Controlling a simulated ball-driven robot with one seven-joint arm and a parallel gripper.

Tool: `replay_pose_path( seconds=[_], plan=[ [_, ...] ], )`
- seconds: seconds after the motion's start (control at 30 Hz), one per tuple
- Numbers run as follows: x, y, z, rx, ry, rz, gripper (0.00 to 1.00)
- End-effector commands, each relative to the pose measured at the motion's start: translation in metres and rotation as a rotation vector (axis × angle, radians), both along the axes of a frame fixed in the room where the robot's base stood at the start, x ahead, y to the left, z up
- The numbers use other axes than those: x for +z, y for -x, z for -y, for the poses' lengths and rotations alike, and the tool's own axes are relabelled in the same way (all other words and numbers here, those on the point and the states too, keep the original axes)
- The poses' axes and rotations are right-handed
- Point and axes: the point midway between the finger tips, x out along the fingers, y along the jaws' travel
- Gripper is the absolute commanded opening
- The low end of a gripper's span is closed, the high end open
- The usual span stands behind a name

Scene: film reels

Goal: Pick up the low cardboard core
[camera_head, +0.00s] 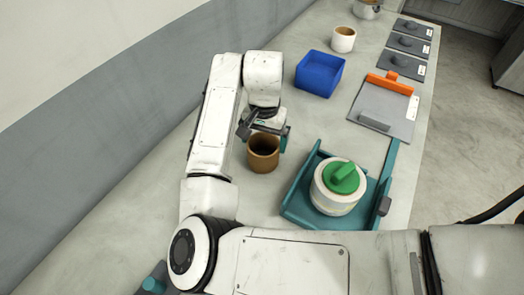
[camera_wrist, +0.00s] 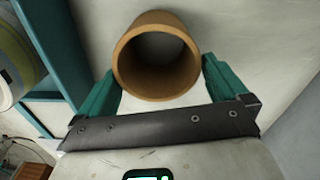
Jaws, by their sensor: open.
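The low cardboard core (camera_head: 263,160) is a short brown tube standing upright on the grey worktop, open at the top. In the wrist view the core (camera_wrist: 160,88) shows from above, with the pale surface visible through its hollow. My gripper (camera_head: 265,137) is at the core's upper rim, on its far side in the head view. In the wrist view my gripper (camera_wrist: 158,68) is open, with one teal finger on each side of the core. The right finger looks very close to the wall; I cannot tell whether it touches.
A teal tray (camera_head: 299,210) holding a white reel with a green knob (camera_head: 341,177) stands to the right. Behind are a blue bin (camera_head: 319,73), a white-sided core (camera_head: 343,40) and a grey board with an orange clip (camera_head: 384,108). A wall borders the left.

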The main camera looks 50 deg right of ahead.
Motion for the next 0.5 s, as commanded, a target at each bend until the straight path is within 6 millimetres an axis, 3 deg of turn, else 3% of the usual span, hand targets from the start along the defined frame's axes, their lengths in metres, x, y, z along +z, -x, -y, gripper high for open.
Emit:
replay_pose_path(
  seconds=[0.3,0.5],
  plan=[
    [-0.04,0.003,-0.006,0.002,-0.002,-0.004,1.0],
    [-0.052,0.003,-0.006,0.0,-0.001,-0.001,1.0]
  ],
)
